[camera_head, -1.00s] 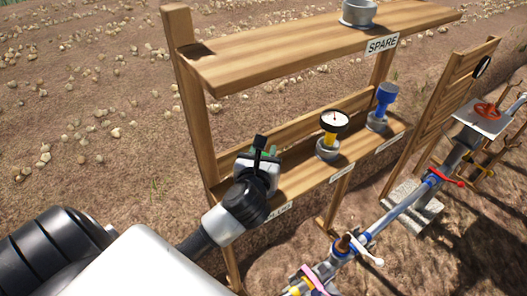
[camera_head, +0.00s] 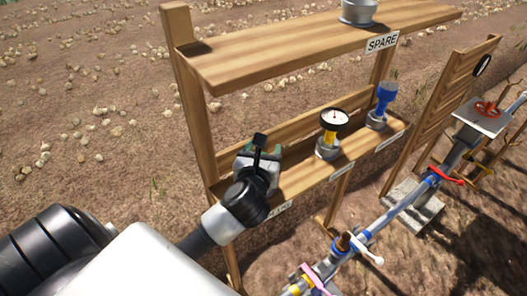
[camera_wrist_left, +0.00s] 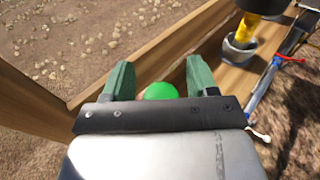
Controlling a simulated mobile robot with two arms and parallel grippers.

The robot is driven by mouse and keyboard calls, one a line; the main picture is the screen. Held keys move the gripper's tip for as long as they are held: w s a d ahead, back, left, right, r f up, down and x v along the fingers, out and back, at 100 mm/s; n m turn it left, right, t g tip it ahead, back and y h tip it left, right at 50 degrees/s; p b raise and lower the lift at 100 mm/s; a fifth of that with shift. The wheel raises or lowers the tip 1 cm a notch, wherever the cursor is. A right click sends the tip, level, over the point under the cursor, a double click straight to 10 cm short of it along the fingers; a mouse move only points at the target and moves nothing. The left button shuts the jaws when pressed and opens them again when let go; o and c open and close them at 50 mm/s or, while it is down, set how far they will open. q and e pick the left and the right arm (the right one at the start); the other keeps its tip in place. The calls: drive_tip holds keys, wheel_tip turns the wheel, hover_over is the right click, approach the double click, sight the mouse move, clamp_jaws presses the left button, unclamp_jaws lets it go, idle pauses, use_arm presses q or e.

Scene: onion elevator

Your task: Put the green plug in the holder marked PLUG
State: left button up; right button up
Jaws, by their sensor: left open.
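The green plug (camera_wrist_left: 161,91) shows as a bright green rounded top between the two fingers of my left gripper (camera_wrist_left: 160,78) in the left wrist view. The fingers are dark green and stand apart, with visible gaps beside the plug. In the head view my left gripper (camera_head: 263,150) is over the left end of the lower wooden shelf (camera_head: 296,187). The label (camera_head: 280,207) below it is partly covered by my arm. The holder under the plug is hidden, so I cannot see how deep the plug sits. My right gripper is not in view.
On the same shelf, a gauge (camera_head: 334,119) and a blue part (camera_head: 384,98) stand in grey holders to the right. The upper shelf (camera_head: 310,45) carries a grey cup (camera_head: 359,12) above a SPARE label (camera_head: 382,43). A pipe (camera_head: 400,212) runs in front at right.

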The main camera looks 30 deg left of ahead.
use_arm(q)
drive_tip(key=v, duration=1.2)
drive_tip(key=shift+w+f, duration=0.1)
drive_tip(key=shift+f, duration=0.05)
drive_tip(key=shift+d, duration=0.1)
